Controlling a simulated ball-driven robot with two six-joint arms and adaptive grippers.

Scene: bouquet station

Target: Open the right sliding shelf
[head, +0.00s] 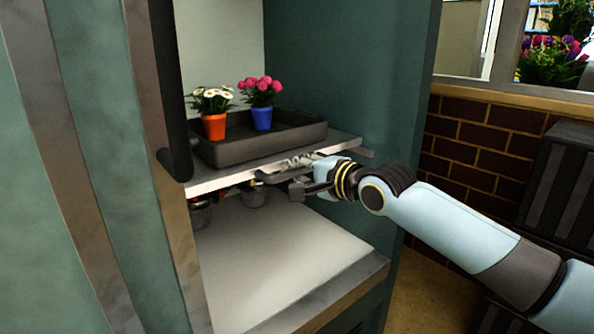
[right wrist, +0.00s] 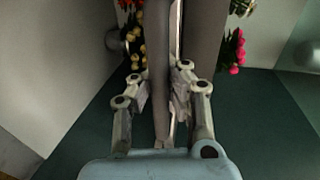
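The right sliding shelf (head: 349,143) is a pale board with a stone-like edge inside the green cabinet. A dark grey tray (head: 262,147) stands on it. A dark bar handle (head: 274,178) runs along its front edge; it also shows as a long bar in the right wrist view (right wrist: 160,70). My right gripper (head: 300,174) is at this handle, with one finger above and one below. In the right wrist view its fingers (right wrist: 160,95) lie close against both sides of the bar and appear shut on it. My left gripper is out of view.
An orange pot (head: 214,127) with white flowers and a blue pot (head: 262,118) with pink flowers stand upright on the tray. Small metal pots (head: 254,196) sit beneath the shelf. The lower pale surface (head: 270,260) is clear in front. A dark crate (head: 565,180) stands at the right.

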